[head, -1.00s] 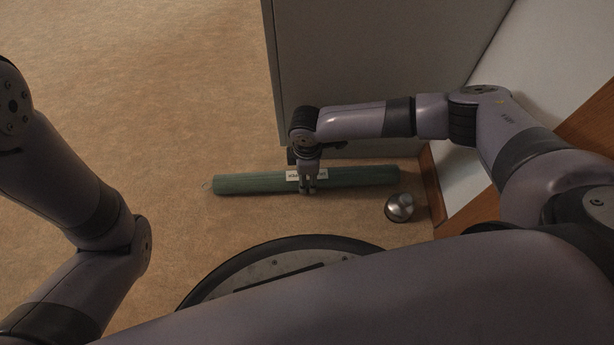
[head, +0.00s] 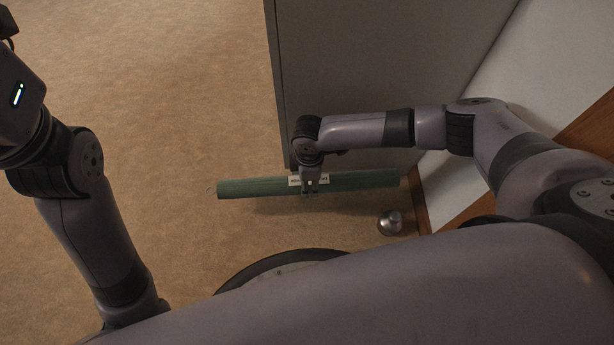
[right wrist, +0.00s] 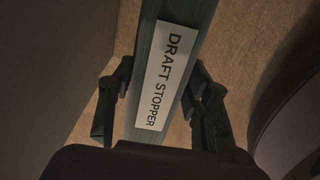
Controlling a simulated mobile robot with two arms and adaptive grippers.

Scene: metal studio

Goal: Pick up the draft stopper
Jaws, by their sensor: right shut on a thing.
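The draft stopper (head: 255,187) is a long green roll with a white label. My right gripper (head: 311,188) is shut on it near its middle, at the label. The stopper is held roughly level, and a shadow below it shows it raised off the carpet. In the right wrist view the stopper (right wrist: 198,22) runs between the two fingers of my right gripper (right wrist: 163,92), and its label reads "DRAFT STOPPER". My left arm is at the left edge of the head view; its gripper is out of view.
A grey panel (head: 390,70), perhaps a door, stands just behind the stopper. A round metal knob-like object (head: 389,222) sits on the floor at the right, near the wooden baseboard (head: 419,200). The tan carpet (head: 150,90) is clear at the left.

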